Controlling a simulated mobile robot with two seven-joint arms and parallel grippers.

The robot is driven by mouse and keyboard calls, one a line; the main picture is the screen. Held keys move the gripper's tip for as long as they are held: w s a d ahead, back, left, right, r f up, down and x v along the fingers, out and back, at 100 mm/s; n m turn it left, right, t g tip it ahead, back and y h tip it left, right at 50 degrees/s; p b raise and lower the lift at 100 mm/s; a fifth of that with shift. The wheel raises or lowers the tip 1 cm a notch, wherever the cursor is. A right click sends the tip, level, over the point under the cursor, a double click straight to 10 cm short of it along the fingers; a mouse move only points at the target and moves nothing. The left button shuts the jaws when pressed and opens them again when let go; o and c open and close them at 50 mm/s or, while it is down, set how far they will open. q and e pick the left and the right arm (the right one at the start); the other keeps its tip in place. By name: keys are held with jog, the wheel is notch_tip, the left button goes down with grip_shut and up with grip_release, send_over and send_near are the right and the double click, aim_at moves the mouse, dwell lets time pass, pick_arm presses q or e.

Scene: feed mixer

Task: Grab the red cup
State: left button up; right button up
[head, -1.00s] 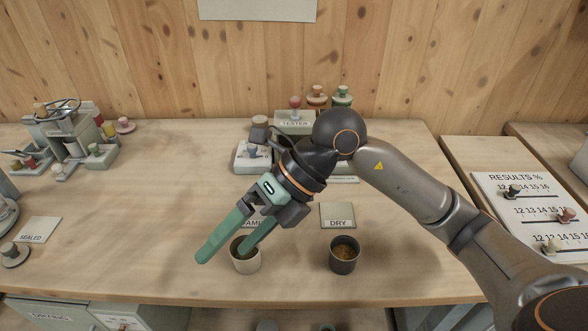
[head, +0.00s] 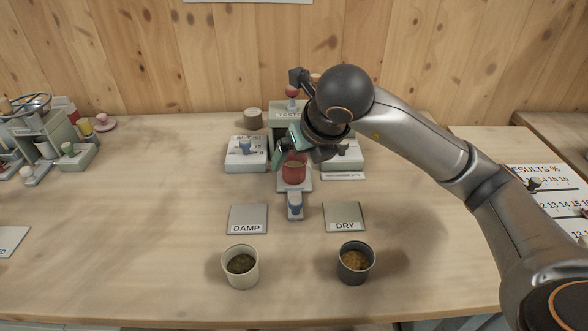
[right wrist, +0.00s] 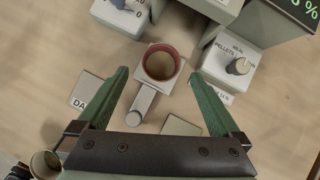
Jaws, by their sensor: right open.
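The red cup (head: 294,172) stands upright on the small pale platform of the tester (head: 291,110), near the middle of the table. In the right wrist view, the cup (right wrist: 160,64) shows from above with something tan inside. My right gripper (head: 288,152) is at the cup, and its arm hides part of the tester. In the right wrist view, its two green fingers (right wrist: 158,76) are spread wide, one to each side of the cup with gaps between. It holds nothing. My left gripper does not show.
A dial box (head: 246,154) stands left of the cup, and another (head: 345,157) right of it. In front lie the DAMP plate (head: 248,214) and DRY plate (head: 345,213), with a cream cup (head: 241,266) and a dark cup (head: 355,263) nearer.

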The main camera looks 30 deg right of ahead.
aim_at(294, 162)
jog(key=x, duration=0.5)
jog(key=shift+w, duration=0.25)
jog(key=c, duration=1.3)
jog(key=shift+c, duration=0.6)
jog(key=shift+r, duration=0.2)
